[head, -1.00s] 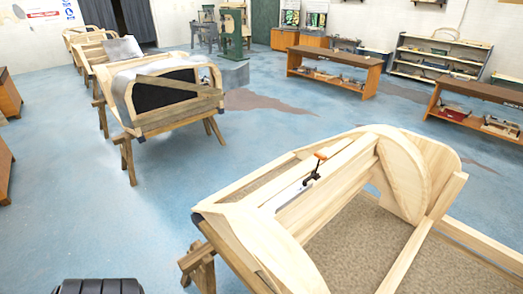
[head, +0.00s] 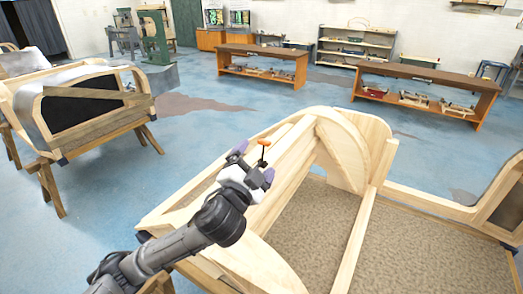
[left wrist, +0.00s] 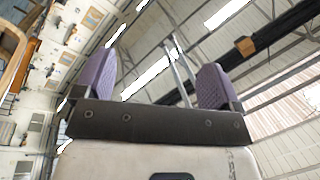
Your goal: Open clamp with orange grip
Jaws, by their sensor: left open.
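The clamp's orange grip (head: 264,142) stands above the wooden bodyframe (head: 345,150) in the head view, on a thin dark stem. The rest of the clamp is hidden behind my left gripper (head: 254,163). That gripper is open, its two purple fingers spread, just in front of and below the grip in the picture. I cannot tell whether it touches the clamp. The left wrist view shows the open fingers (left wrist: 155,80) from behind, with the ceiling beyond. My right gripper is not in view.
A second bodyframe (head: 95,110) stands on wooden trestles at the left. Low wooden benches (head: 262,68) and a shelf unit (head: 370,48) line the back. Blue floor is open between them and the near frame.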

